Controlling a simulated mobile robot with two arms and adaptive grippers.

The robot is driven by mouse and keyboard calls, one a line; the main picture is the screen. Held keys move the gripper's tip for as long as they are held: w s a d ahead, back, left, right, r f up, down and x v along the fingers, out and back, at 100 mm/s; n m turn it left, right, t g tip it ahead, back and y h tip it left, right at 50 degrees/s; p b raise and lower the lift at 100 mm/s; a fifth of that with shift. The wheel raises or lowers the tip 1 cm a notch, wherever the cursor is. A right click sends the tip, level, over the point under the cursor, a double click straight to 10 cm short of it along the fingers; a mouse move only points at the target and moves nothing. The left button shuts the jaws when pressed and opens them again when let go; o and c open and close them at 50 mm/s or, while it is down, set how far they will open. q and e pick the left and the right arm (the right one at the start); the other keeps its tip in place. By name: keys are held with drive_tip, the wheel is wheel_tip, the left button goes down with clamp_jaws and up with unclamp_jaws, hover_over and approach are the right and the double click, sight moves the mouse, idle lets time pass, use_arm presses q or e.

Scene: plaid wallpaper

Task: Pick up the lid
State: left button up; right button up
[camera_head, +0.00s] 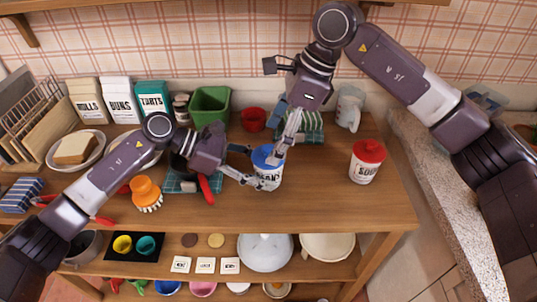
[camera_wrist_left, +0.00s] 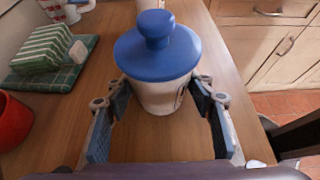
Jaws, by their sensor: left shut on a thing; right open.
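A white canister (camera_head: 268,182) with dark lettering stands upright on the wooden counter, with a blue knobbed lid (camera_head: 265,154) seated on it. In the left wrist view the blue lid (camera_wrist_left: 158,48) is centred above the pale canister body (camera_wrist_left: 163,97). My left gripper (camera_head: 258,176) is shut on the canister body, with a finger on either side, below the lid; its fingers also show in the left wrist view (camera_wrist_left: 162,112). My right gripper (camera_head: 279,150) is open and reaches down from above, close to the lid's right side. Whether it touches the lid is unclear.
A red-lidded canister (camera_head: 367,162) stands to the right, with a glass jug (camera_head: 350,108) behind it. A green striped item (camera_head: 312,124), a red bowl (camera_head: 253,119) and a green bin (camera_head: 210,104) are at the back. An orange brush (camera_head: 146,192) lies left. The right front counter is clear.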

sight(269, 147)
drive_tip(key=x, duration=0.3)
drive_tip(key=shift+w+a+f, duration=0.1)
drive_tip(key=shift+f, duration=0.2)
drive_tip(key=c, duration=1.1)
drive_tip(key=shift+o, duration=0.2)
drive_tip(key=shift+r, duration=0.1)
wheel_tip(269, 147, up, 13)
